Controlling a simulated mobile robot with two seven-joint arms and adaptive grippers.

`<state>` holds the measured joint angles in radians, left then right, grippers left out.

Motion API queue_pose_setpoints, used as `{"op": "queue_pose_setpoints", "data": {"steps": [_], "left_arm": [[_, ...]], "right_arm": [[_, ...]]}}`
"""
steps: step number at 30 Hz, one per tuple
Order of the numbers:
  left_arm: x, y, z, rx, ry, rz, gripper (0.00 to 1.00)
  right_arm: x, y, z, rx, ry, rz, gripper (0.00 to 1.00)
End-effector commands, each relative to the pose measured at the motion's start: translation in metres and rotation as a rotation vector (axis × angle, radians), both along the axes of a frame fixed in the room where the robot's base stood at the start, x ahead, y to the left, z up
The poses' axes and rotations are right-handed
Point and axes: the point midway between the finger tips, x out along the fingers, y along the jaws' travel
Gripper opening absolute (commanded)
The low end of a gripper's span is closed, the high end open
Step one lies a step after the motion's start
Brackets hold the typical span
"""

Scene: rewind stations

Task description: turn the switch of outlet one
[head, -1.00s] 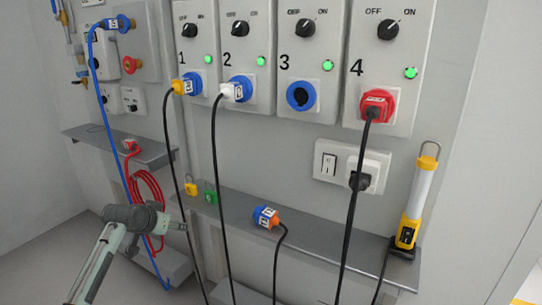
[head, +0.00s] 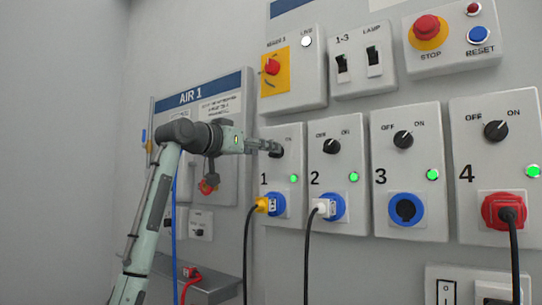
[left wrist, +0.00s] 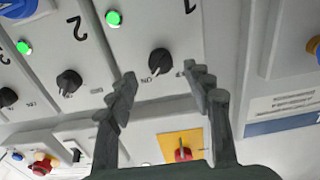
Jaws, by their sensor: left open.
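The outlet one panel (head: 296,188) is at the left of a row of outlets, with a lit green lamp (head: 293,179) and a yellow plug (head: 262,205) in its blue socket. Its black rotary switch shows in the left wrist view (left wrist: 160,62), its pointer toward the ON label. My left gripper (head: 276,149) is in front of this switch and partly hides it in the head view. In the left wrist view the open fingers (left wrist: 158,90) stand on either side of the switch, with nothing gripped. Whether they touch it cannot be told. My right gripper is not in view.
Outlets two (head: 336,170), three (head: 410,180) and four (head: 496,180) stand to the right, also with green lamps. A red main switch (head: 272,66) is just above, and a red stop button (head: 427,28) is at upper right. The AIR 1 panel (head: 232,100) is behind my arm.

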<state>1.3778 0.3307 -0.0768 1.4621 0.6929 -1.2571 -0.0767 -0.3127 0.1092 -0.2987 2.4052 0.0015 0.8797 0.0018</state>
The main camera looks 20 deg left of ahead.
Motion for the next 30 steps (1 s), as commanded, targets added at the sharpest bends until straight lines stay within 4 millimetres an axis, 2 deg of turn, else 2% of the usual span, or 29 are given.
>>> {"op": "queue_pose_setpoints", "data": {"steps": [3, 7, 17, 30], "left_arm": [[0.017, -0.007, 0.0, -0.001, 0.001, -0.001, 0.51], [0.029, -0.011, 0.0, -0.002, 0.002, 0.0, 0.51], [0.034, -0.012, 0.0, 0.0, -0.001, 0.002, 0.51], [0.034, -0.012, -0.001, 0.0, 0.0, 0.002, 0.01]], "right_arm": [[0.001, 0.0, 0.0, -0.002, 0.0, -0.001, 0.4], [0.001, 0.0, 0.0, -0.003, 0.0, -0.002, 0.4], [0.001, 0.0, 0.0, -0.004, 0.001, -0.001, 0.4], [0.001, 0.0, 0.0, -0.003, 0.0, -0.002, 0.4]]}}
